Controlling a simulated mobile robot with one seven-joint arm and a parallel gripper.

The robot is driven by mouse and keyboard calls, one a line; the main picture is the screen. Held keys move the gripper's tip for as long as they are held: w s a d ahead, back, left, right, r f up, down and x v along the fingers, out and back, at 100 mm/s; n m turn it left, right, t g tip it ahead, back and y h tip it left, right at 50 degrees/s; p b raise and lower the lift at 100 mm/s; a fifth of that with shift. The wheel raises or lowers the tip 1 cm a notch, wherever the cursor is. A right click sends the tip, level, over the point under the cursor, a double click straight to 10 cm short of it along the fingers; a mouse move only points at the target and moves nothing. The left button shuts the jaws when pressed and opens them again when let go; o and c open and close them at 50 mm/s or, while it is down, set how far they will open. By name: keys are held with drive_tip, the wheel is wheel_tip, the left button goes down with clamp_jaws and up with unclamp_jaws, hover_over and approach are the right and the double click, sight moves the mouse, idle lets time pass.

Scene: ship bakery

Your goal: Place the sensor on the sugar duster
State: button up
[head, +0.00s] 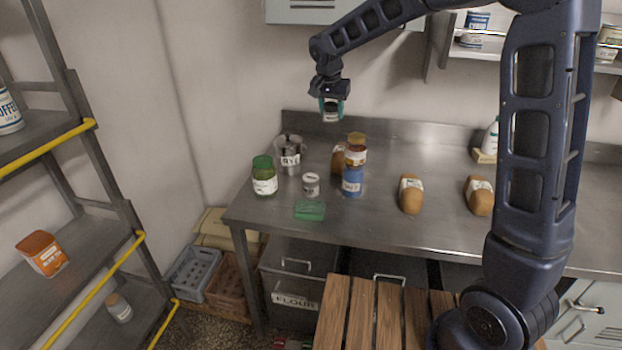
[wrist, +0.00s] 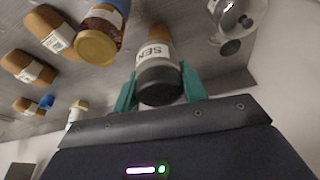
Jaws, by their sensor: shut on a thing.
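My gripper (head: 331,104) is raised above the back of the steel counter, fingers pointing down. In the wrist view its teal fingers (wrist: 158,90) are shut on the sensor (wrist: 157,52), a small canister with a dark cap and a white label reading "SEN". The sensor (head: 331,115) hangs clear of the counter in the head view. I cannot read a sugar duster label. A small white-labelled canister with a grey top (head: 311,184) stands upright on the counter, below and left of my gripper; it may be the sugar duster.
A wall shelf (head: 500,52) is at upper right.

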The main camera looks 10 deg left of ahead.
drive_tip(key=r+n, duration=0.1)
drive_tip(key=n, duration=0.1)
hover_over(312, 175)
drive_tip(key=s, duration=0.1)
wheel_tip(312, 175, down, 20)
drive_tip(key=shift+r, duration=0.25)
drive_tip(key=shift+f, duration=0.15)
drive_tip(key=o, duration=1.1)
drive_tip(key=v, duration=1.2)
drive_tip(key=shift+d, duration=0.15)
